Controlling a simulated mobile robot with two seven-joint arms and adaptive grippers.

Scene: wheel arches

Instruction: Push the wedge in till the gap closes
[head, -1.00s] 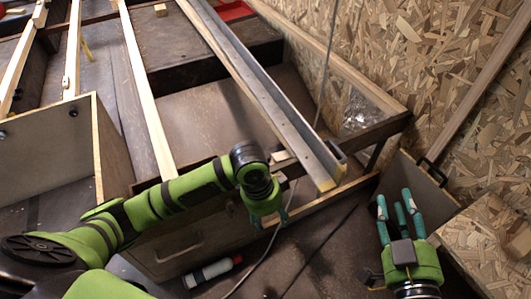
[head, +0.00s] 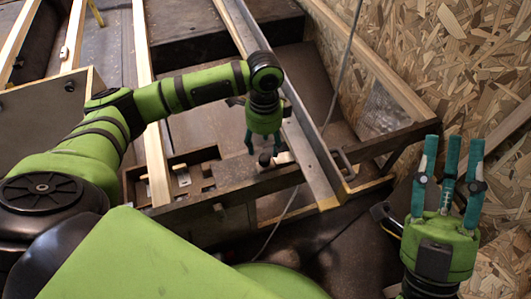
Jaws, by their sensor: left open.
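A small pale piece, possibly the wedge (head: 284,158), lies on the dark wooden beam (head: 240,188) beside the metal rail; its shape and any gap are too small to make out. A dark knob-like piece (head: 265,160) sits at its left end. My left gripper (head: 263,149) points down just above these pieces, fingers apart, with nothing seen between them. I cannot tell whether it touches them. My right gripper (head: 452,147) is at the right, fingers pointing up, spread and empty.
Slotted wooden blocks (head: 185,175) and a pale slat (head: 157,165) lie left of my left gripper. A chipboard wall (head: 450,60) closes the right side. A loose cable hangs past the rail.

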